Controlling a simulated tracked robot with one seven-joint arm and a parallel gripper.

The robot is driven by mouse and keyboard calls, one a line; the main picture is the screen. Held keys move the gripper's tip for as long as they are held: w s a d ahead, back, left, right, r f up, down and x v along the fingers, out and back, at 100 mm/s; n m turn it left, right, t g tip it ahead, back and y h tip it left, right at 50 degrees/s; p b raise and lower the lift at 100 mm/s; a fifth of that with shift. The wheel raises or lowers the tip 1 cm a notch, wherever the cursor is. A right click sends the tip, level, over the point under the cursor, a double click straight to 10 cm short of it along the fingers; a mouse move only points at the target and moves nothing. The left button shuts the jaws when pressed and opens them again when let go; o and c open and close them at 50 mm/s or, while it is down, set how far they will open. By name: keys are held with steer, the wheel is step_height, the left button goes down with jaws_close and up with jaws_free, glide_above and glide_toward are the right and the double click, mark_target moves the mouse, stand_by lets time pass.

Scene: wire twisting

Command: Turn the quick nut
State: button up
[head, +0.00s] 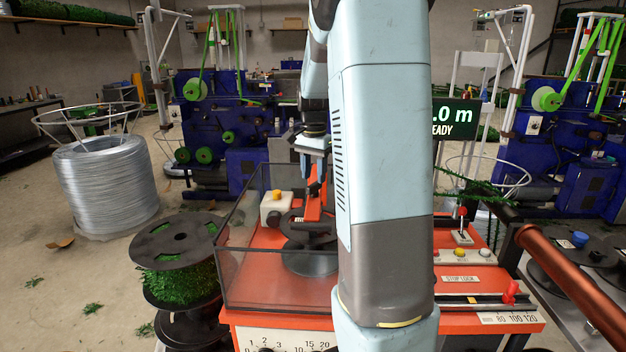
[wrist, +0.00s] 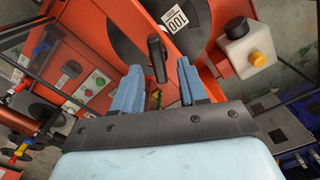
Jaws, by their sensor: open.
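In the wrist view, a black elongated piece (wrist: 156,56), which looks like the quick nut, stands in front of an orange arm and a black spool disc (wrist: 125,38). My gripper (wrist: 160,68) has two blue fingers spread apart, with the black piece showing between their tips. I cannot tell whether either finger touches it. In the head view, my gripper (head: 313,165) hangs above the orange arm (head: 314,208) and the black spool (head: 310,262) inside a clear-walled enclosure. The nut is not distinguishable there.
A white box with a yellow knob (wrist: 246,52) stands to the right in the wrist view. The enclosure's clear wall (head: 262,292) surrounds the spool. A control panel with buttons (wrist: 88,90) lies at left. A green-wound reel (head: 178,268) stands left of the machine.

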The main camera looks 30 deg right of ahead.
mark_target(313, 183)
step_height(313, 183, up, 11)
steer(key=shift+r, duration=0.15)
stand_by(0.7)
